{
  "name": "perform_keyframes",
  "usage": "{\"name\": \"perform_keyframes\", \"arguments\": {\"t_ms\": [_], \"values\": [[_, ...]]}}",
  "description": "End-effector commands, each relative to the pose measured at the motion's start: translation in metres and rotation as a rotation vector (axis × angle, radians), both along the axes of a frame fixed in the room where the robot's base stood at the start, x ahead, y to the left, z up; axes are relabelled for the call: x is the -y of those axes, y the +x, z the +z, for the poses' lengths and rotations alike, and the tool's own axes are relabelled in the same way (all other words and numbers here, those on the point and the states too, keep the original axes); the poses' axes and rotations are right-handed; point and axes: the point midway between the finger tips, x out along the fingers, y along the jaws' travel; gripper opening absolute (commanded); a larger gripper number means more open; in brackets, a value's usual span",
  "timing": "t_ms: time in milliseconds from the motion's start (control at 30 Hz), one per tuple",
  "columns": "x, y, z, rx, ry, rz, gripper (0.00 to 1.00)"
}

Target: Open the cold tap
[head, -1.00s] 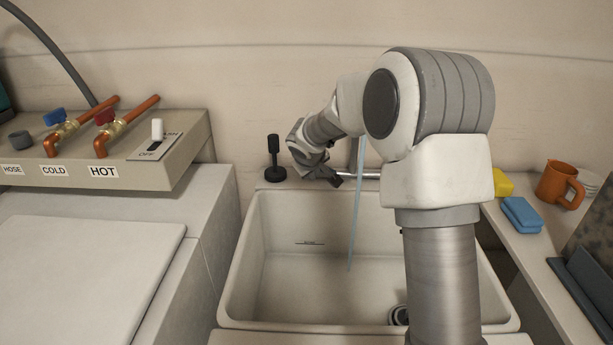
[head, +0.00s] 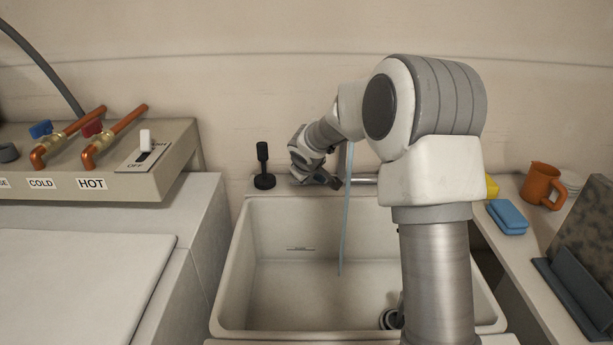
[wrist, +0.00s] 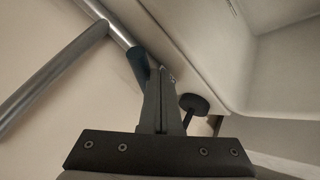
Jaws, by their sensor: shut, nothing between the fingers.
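The cold tap is a blue-handled valve (head: 41,129) on a copper pipe, above the COLD label (head: 41,183) on the panel at the left. My gripper (head: 332,182) is far to its right, low behind the sink's back rim, close to the metal spout (head: 364,179). In the wrist view its fingers (wrist: 160,75) are together and empty, beside a metal pipe (wrist: 112,25) with a dark teal end (wrist: 138,62). I cannot tell whether they touch. The cold tap is not in the wrist view.
A red-handled valve (head: 92,128) is above the HOT label, with a white switch (head: 145,140) beside it. A black upright knob (head: 263,165) stands behind the sink (head: 226,290). A thin pale blue strand (head: 345,220) hangs into the sink. A sponge (head: 507,217) and mug (head: 540,185) are right.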

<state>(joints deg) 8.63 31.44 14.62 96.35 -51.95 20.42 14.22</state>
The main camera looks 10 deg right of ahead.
Motion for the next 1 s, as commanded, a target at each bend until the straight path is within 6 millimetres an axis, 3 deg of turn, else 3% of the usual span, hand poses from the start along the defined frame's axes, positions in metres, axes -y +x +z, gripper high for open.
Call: {"name": "perform_keyframes", "arguments": {"t_ms": [600, 1000], "values": [[0.036, 0.016, 0.001, 0.0, 0.0, 0.05, 0.0], [0.049, 0.029, 0.0, -0.001, 0.001, 0.051, 0.0]]}}
